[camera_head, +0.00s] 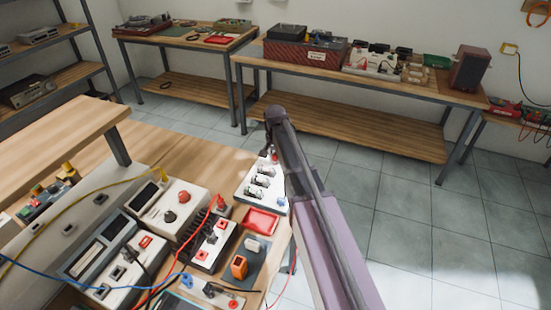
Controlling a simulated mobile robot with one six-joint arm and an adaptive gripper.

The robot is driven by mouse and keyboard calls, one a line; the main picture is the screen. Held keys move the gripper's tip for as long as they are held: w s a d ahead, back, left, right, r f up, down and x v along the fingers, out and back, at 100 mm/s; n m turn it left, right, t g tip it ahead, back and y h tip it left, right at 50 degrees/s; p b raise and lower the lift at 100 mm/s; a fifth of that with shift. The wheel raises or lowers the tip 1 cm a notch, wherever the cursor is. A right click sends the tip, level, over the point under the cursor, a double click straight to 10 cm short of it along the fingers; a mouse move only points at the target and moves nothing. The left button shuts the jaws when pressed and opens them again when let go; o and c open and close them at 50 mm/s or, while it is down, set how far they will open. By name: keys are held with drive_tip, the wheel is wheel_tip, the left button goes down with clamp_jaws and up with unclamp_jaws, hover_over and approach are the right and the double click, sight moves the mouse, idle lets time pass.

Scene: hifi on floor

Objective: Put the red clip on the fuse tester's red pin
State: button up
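A white board with several clear fuse-like parts (262,180), which looks like the fuse tester, lies at the right side of the near bench. A small red piece (274,156) shows at its far end, close beside my arm, and a blue piece (281,201) at its near end. A red clip-like piece (220,203) with a red lead stands left of the board; I cannot tell if it is the task's clip. My gripper (269,139) is at the arm's far end, above the board's far end. Its fingers cannot be made out.
Grey instruments (105,251), a black terminal box (214,245), a red tray (260,222) and an orange block (239,267) crowd the near bench. Red, blue and yellow leads cross it. Tiled floor (420,220) is clear to the right. Other benches (345,131) stand behind.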

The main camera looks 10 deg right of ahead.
drive_tip(key=o, duration=0.4)
drive_tip(key=shift+r, duration=0.2)
